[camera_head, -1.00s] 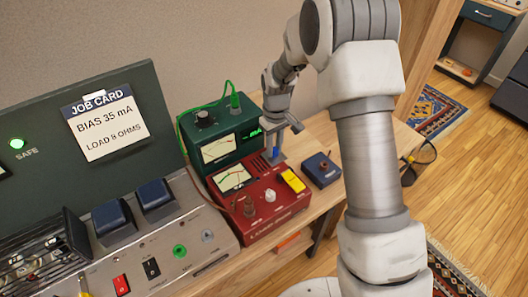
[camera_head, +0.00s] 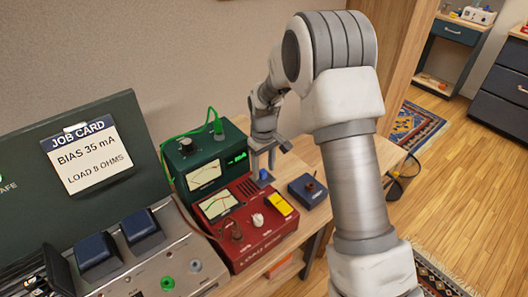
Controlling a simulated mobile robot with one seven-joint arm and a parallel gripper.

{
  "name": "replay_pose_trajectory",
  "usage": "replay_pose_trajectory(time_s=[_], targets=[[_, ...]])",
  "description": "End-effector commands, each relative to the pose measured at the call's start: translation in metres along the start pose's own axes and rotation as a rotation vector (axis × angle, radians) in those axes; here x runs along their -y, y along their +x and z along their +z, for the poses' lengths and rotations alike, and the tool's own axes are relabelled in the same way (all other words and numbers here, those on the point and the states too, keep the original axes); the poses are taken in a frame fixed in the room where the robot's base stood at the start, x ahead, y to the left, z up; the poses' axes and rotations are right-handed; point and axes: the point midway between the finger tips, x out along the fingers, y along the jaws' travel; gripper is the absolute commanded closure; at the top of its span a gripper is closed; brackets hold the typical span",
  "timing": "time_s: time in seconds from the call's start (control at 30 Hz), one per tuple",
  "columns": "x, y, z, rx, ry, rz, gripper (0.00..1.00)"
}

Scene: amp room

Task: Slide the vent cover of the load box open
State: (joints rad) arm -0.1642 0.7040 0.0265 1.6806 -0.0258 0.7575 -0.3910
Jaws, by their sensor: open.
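The load box (camera_head: 262,240) is a red case with a meter, knobs and a yellow rocker on its top, in the middle of the view. Dark vent slots (camera_head: 247,188) show near its back edge. A small blue knob (camera_head: 264,177) stands beside them, apparently on the vent cover; the cover's own outline is too small to make out. My gripper (camera_head: 264,163) is open and points down over the box's back right part. Its fingertips are close to the blue knob; I cannot tell whether they touch it.
A green meter unit (camera_head: 204,150) with a green cable stands behind the load box. A small dark blue box (camera_head: 307,190) sits just to the right. A grey panel with switches (camera_head: 150,260) and a job card (camera_head: 87,155) are on the left.

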Motion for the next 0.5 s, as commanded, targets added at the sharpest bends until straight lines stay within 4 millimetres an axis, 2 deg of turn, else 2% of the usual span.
replay_pose_trajectory(time_s=[0.17,0.5], targets=[[-0.001,-0.031,-0.001,-0.005,0.001,0.003,0.43],[-0.001,-0.115,-0.001,-0.006,0.001,0.003,0.43]])
